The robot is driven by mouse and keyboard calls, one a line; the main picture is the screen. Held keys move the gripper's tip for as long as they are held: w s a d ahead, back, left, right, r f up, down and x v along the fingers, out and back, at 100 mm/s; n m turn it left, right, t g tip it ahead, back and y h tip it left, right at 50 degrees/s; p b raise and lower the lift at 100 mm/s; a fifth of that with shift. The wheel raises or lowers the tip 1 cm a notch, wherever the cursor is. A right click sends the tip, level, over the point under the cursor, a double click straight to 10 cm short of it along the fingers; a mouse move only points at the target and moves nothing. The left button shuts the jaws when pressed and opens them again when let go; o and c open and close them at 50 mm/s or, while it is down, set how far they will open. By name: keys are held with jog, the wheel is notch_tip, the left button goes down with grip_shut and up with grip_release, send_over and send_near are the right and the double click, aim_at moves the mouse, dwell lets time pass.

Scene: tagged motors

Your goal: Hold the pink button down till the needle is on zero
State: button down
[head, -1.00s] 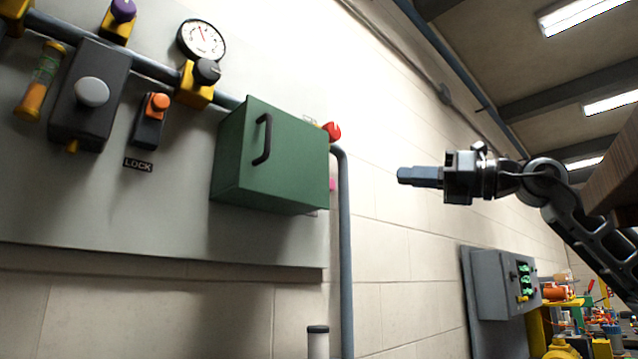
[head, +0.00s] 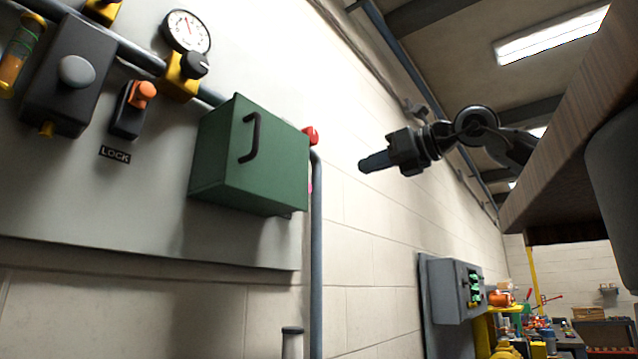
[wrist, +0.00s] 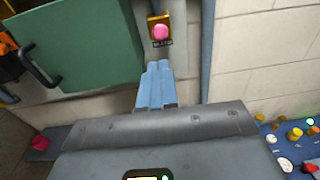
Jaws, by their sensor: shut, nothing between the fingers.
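The pink button (wrist: 160,32) sits on a yellow-edged mount in the wrist view, with a small dark label below it. In the head view only a pink sliver (head: 310,185) shows past the green box. My gripper (wrist: 158,66) is shut and empty. In the wrist view its fingertips lie just below the button, and a gap appears between them. In the head view my gripper (head: 362,166) is right of the box, apart from the panel. The round white gauge (head: 187,31) is at upper left; its red needle points roughly upward, and its numbers are too small to read.
The green box (head: 238,165) with a black handle juts out left of the button and also fills the wrist view's upper left (wrist: 85,45). A grey vertical pipe (head: 316,260) runs right of the button. A wooden edge (head: 570,110) hangs at right.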

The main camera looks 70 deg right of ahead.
jog(key=p+x, duration=0.3)
jog(key=x, duration=1.1)
jog(key=shift+p, duration=0.35)
